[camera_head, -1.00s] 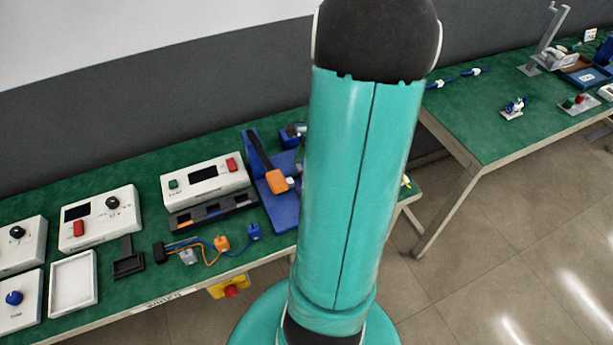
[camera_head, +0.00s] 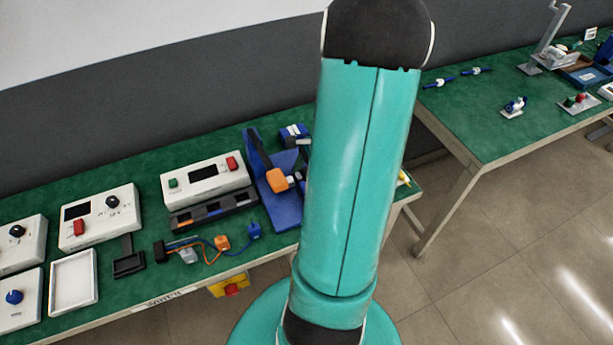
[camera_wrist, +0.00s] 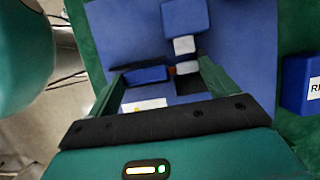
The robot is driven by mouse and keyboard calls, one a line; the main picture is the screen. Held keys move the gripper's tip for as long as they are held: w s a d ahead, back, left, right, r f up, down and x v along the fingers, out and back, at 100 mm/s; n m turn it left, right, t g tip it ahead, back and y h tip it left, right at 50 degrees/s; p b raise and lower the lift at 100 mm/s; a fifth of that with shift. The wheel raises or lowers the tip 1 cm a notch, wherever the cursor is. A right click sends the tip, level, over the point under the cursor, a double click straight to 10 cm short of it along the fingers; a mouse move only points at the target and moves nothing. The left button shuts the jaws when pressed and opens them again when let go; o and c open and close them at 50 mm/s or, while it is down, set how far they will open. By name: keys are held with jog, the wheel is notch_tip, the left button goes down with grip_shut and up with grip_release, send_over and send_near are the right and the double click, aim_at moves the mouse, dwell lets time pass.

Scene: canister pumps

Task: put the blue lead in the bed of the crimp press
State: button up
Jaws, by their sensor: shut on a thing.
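The crimp press (camera_head: 284,212) has a blue base plate and an upright, with an orange knob (camera_head: 277,180). It stands at the right of the near bench in the head view, partly hidden by my arm. In the wrist view its blue plate (camera_wrist: 235,40) fills the middle. My gripper (camera_wrist: 160,77) is over the plate, its two green fingers shut on what looks like the blue lead (camera_wrist: 146,75). A blue and white part (camera_wrist: 184,30) lies just beyond the fingers. A dark bed area is partly hidden; I cannot tell whether the lead touches it.
A bundle of wires with grey, orange and blue connectors (camera_head: 222,243) lies left of the press. White control boxes (camera_head: 205,182) and an empty white tray (camera_head: 73,283) stand further left. A labelled blue block (camera_wrist: 300,84) sits right of the plate. A second bench (camera_head: 480,120) stands at right.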

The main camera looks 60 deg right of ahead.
jog(key=o, duration=0.9)
jog(key=shift+r, duration=0.15)
jog(key=shift+r, duration=0.35)
jog(key=v, duration=1.2)
jog(key=shift+r, duration=0.2)
jog(key=shift+s, duration=0.1)
